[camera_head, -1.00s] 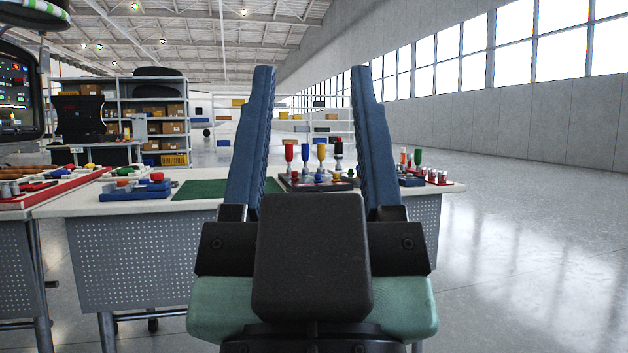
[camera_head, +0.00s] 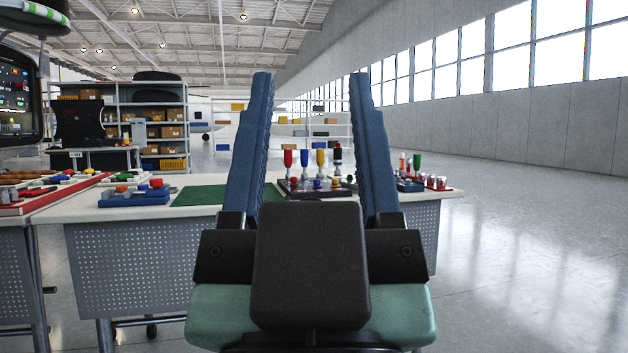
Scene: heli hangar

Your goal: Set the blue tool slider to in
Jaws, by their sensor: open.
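My gripper (camera_head: 310,92) is open and empty, its two blue fingers standing apart and pointing up in the middle of the view. A low blue tool with red knobs (camera_head: 138,196) lies on the white workbench, left of my gripper. I cannot tell whether this is the tool slider, or what position any slider on it has. More small tools with blue parts (camera_head: 408,184) sit at the bench's right end, behind and right of my right finger. My gripper appears apart from all of these.
The white workbench (camera_head: 95,232) stands ahead, with a green mat (camera_head: 200,195) and a rack of coloured-handled tools (camera_head: 300,188) seen between my fingers. A second bench with a red tray (camera_head: 30,203) is at left. The floor at right (camera_head: 530,260) is clear.

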